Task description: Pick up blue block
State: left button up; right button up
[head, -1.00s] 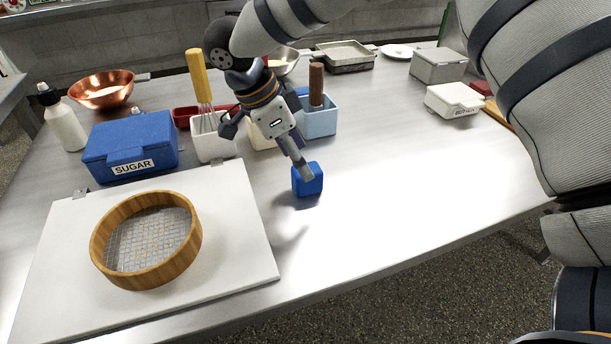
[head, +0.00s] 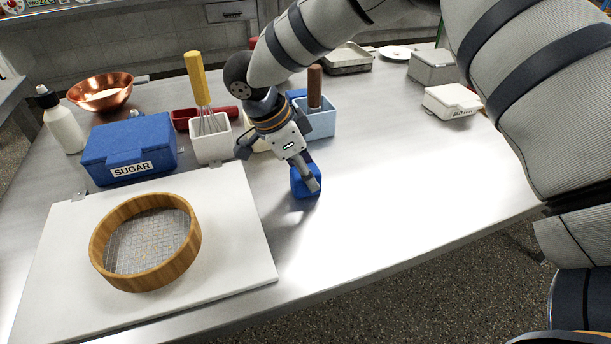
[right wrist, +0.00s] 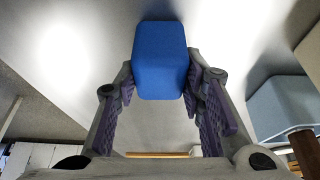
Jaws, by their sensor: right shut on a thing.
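I cannot tell whether the block's underside touches the table. My left gripper is not in view.
A white board (head: 235,235) with a round wooden sieve (head: 185,250) lies at left. Behind the block stand a light blue container (head: 322,124), a white whisk holder (head: 211,148) and a blue sugar box (head: 112,150). The table right of the block is clear.

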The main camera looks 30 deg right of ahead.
aim_at(311, 168)
notch_tip(311, 168, up, 3)
jog(key=shift+r, duration=0.1)
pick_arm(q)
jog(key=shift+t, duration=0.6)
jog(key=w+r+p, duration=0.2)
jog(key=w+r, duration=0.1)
pick_arm(e)
jog(key=s+a+r, duration=0.9)
jog(key=s, duration=0.1)
jog(key=shift+s+a+r, duration=0.15)
jog(key=shift+a+r, duration=0.2)
jog(key=shift+r, duration=0.05)
